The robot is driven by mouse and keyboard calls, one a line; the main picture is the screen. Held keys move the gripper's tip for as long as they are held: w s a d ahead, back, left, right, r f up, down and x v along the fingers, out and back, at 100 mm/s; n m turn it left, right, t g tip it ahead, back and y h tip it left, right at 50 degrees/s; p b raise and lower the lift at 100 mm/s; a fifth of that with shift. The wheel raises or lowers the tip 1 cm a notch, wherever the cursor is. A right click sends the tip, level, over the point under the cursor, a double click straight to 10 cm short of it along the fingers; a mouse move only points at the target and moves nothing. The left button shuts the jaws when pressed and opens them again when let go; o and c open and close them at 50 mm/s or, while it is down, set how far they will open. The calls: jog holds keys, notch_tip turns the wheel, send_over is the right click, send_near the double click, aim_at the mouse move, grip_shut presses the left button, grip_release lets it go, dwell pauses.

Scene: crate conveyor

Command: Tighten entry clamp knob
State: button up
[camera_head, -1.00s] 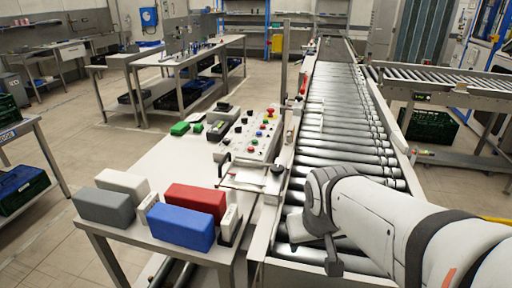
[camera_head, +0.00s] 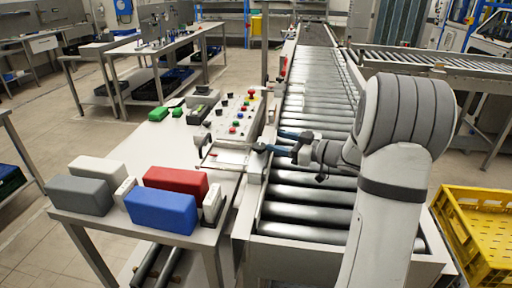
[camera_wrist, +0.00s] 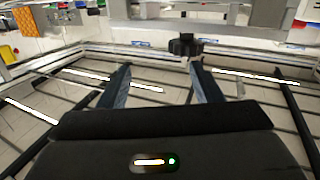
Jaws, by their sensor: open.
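The black clamp knob (camera_head: 259,147) sits on the inner rail at the near left side of the roller conveyor, beside the control panel. In the wrist view the dark lobed knob (camera_wrist: 185,46) is beyond the fingertips, right of centre and nearer the right finger. My gripper (camera_head: 274,141) is over the rollers, just right of the knob, with its blue fingers pointing left towards it. In the wrist view my gripper (camera_wrist: 159,68) is open, and the gap between its fingers is empty. A small space seems to separate the fingertips and the knob.
The control panel (camera_head: 226,133) with coloured buttons stands left of the rail. Grey, white, red (camera_head: 176,181) and blue (camera_head: 170,211) blocks stand on the side table (camera_head: 135,227). The rollers (camera_head: 305,193) are bare. A yellow crate (camera_head: 482,235) is at the right.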

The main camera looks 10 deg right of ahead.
aim_at(259, 145)
jog(key=a+y, duration=0.1)
jog(key=a, duration=0.1)
jog(key=w+a+f+g, duration=0.1)
jog(key=a, duration=0.1)
jog(key=w+a+n+g+y, duration=0.1)
jog(key=a, duration=0.1)
jog(key=shift+a+f+y, duration=0.15)
jog(key=shift+y, duration=0.15)
jog(key=c, duration=0.9)
jog(key=shift+a, duration=0.2)
jog(key=shift+c, duration=0.5)
jog(key=shift+d, duration=0.1)
jog(key=shift+t, duration=0.3)
